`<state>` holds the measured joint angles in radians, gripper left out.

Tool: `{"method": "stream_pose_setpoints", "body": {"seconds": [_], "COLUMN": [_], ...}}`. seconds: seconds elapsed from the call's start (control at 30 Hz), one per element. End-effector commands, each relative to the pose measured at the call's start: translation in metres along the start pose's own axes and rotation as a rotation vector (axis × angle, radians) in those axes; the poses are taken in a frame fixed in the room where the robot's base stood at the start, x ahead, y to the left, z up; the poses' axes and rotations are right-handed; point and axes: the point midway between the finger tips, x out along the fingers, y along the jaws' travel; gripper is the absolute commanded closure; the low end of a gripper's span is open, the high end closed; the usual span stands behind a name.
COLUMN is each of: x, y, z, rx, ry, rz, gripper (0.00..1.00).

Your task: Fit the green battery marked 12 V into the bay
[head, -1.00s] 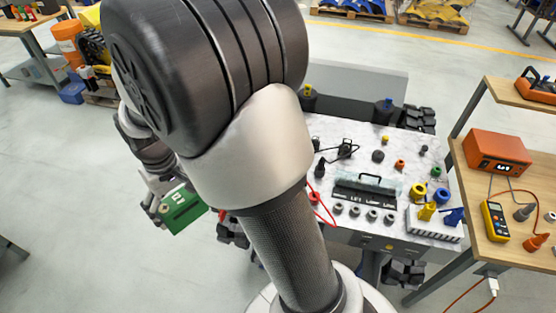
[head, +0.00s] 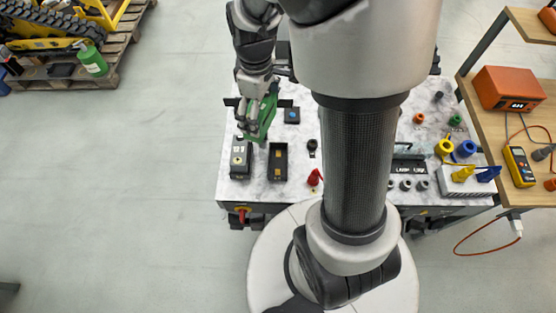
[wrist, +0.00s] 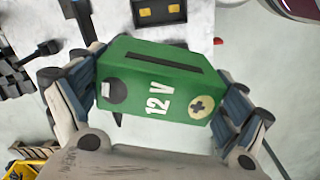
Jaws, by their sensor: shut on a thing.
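The green battery (wrist: 160,80) shows its "12 V" marking, a plus sign and a dark round spot in the wrist view. My gripper (wrist: 158,100) is shut on it, one finger at each end. In the head view the battery (head: 262,118) hangs tilted under my gripper (head: 257,90), over the left part of the carrier's marbled top. The bay (head: 277,162) is a dark open-topped box with yellow contacts inside, just right of and nearer than the battery. It also shows at the top of the wrist view (wrist: 160,13), apart from the battery, and looks empty.
A dark block with a pale label (head: 240,158) stands left of the bay. A red-tipped part (head: 314,178) and a black knob (head: 312,147) stand to its right. A dark block with a blue spot (head: 292,115) lies behind the bay.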

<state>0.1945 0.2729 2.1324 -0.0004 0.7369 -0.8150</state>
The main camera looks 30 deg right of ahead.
Motion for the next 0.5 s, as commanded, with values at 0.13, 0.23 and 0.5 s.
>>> {"method": "stream_pose_setpoints", "body": {"seconds": [0.13,0.23,0.5], "x": [-0.001,0.000,0.011], "y": [0.009,0.012,0.014], "z": [0.021,0.030,0.041], "rx": [-0.169,-0.256,-0.355], "ry": [0.002,0.003,0.001], "rz": [0.003,0.004,0.002], "gripper": [0.76,0.76,0.76]}}
